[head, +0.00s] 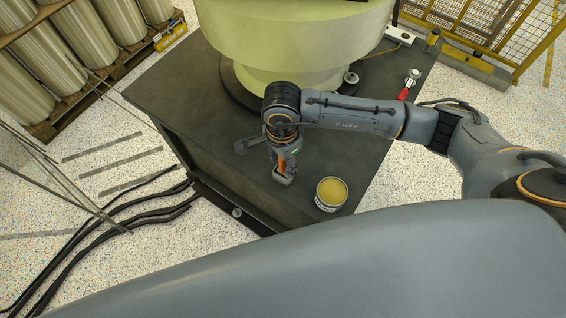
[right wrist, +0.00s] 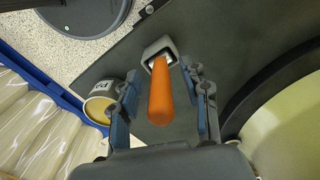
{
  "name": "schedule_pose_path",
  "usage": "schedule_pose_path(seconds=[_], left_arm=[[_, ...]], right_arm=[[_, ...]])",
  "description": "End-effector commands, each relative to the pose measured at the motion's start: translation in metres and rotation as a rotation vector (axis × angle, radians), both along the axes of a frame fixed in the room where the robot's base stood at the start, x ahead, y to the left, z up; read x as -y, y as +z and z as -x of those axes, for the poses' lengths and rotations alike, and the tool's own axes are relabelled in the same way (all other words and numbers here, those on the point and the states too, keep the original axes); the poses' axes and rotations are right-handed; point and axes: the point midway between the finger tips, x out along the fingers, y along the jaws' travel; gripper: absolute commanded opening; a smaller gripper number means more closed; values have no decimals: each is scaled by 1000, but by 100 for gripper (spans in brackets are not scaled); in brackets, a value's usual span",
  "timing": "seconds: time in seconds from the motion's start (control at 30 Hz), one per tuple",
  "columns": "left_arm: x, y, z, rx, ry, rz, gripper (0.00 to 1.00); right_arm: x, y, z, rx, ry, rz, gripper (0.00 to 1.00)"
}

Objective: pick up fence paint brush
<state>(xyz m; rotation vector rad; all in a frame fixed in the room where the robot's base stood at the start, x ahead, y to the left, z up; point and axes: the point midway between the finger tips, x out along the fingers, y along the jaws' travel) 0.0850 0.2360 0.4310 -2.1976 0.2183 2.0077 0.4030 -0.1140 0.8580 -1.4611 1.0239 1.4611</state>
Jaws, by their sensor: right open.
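The fence paint brush shows in the right wrist view as an orange handle (right wrist: 160,95) with a grey head end (right wrist: 158,47). In the head view its orange part (head: 281,168) and grey end (head: 285,179) show on the dark table top, just below my right gripper (head: 284,158). My right gripper (right wrist: 162,73) is open, pointing down, with one finger on each side of the orange handle. Gaps show between the handle and both fingers. The gripper hides part of the brush in the head view. My left gripper is not in view.
An open can of yellow paint (head: 331,194) stands close to the brush, near the table edge. A large pale yellow-green round base (head: 290,45) fills the back of the table (head: 190,95). A red-handled tool (head: 405,92) lies at the right. Black cables (head: 140,215) run along the floor.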

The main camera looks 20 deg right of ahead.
Motion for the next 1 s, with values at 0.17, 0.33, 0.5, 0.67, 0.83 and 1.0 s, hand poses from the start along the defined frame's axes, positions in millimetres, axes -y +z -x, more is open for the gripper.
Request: schedule_pose_path(seconds=[0.17,0.33,0.5,0.67,0.83,1.0], left_arm=[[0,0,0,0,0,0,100],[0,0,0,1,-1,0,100],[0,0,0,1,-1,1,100],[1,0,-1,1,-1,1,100],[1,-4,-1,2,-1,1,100],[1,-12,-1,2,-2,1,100]], right_arm=[[0,0,0,0,1,0,46],[0,0,0,0,0,0,12],[0,0,0,0,0,0,0],[0,0,0,1,0,0,0],[0,12,-1,4,1,-1,0],[-1,44,-2,8,3,-3,0]])
